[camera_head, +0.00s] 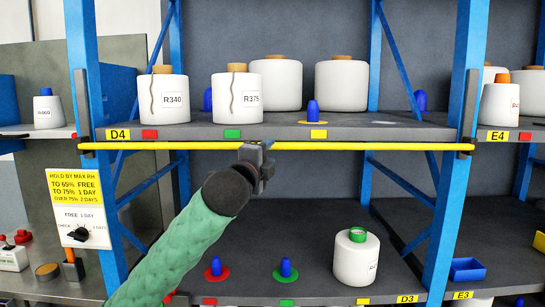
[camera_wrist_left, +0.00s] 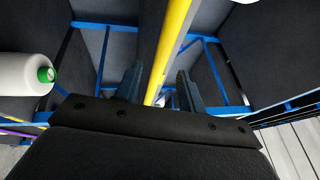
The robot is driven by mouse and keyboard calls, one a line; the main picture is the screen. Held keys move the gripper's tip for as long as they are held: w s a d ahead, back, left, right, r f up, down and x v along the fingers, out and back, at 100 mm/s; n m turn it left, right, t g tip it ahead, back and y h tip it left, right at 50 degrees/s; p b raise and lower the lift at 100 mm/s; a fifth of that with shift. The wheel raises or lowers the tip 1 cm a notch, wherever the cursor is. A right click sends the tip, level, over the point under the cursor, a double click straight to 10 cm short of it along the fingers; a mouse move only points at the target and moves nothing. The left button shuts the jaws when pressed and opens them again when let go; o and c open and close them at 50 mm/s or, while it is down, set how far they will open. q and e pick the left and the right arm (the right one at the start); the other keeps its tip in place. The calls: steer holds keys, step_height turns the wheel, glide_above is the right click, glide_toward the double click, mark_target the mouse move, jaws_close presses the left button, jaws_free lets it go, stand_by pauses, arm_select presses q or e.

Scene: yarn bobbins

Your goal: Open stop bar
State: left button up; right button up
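The stop bar (camera_head: 345,146) is a yellow rod lying level across the front of the upper shelf, between the two blue posts, just under the shelf edge. My left gripper (camera_head: 262,152) is raised to the bar from below, near its middle. In the left wrist view the bar (camera_wrist_left: 170,45) runs between the two spread fingers of the gripper (camera_wrist_left: 157,92). A gap shows beside the bar, so the fingers look open around it; contact cannot be made out. My right gripper is in neither view.
White bobbins R340 (camera_head: 163,98) and R375 (camera_head: 237,98) stand on the upper shelf behind the bar. A bobbin with a green top (camera_head: 356,260) stands on the lower shelf. A humidity sign (camera_head: 76,188) and dial (camera_head: 84,234) are at left.

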arm_select(q)
steer(key=shift+b+v, duration=0.3)
steer(key=shift+v, duration=0.75)
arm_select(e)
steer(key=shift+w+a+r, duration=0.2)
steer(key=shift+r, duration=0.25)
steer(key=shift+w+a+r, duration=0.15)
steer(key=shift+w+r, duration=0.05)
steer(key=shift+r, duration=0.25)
